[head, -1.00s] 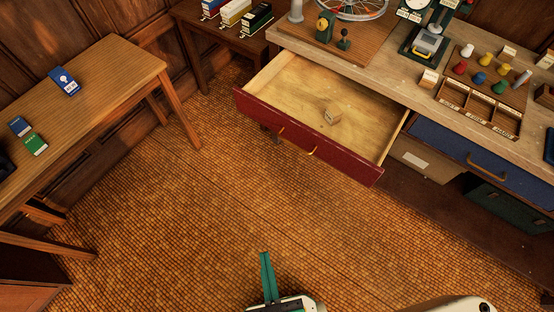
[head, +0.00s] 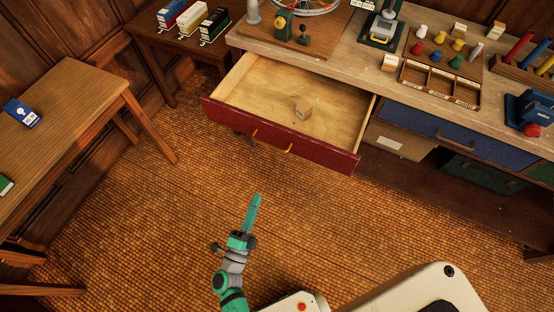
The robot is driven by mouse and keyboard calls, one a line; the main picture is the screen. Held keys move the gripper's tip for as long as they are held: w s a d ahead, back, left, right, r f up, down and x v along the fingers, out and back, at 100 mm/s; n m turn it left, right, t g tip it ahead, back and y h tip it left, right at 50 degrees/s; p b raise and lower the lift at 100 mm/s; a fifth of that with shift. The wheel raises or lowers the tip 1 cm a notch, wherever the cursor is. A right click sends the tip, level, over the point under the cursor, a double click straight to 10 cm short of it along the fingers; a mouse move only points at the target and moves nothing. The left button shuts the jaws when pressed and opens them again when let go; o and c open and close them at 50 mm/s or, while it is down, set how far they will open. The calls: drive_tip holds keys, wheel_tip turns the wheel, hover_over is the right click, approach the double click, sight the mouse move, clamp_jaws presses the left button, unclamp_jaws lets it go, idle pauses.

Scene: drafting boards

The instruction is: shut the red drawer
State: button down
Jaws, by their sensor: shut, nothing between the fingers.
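The red drawer (head: 319,154) stands pulled well out of the workbench at the upper middle of the head view. My gripper (head: 255,200) is shut and empty. It is over the tiled floor, below and in front of the drawer front in the picture, and apart from it.
The workbench top (head: 385,75) carries a wheel stand, coloured pegs and a sectioned tray. A blue drawer (head: 430,128) beside the red one is shut. A wooden table (head: 75,100) stands at left. The floor before the drawer is clear.

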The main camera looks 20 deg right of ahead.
drive_tip(key=w+d+r+m+g+h, duration=0.1)
drive_tip(key=w+d+m, duration=0.1)
drive_tip(key=w+d, duration=0.9)
drive_tip(key=shift+d+m+g, duration=0.3)
drive_tip(key=shift+d, duration=0.55)
drive_tip(key=shift+w, duration=0.1)
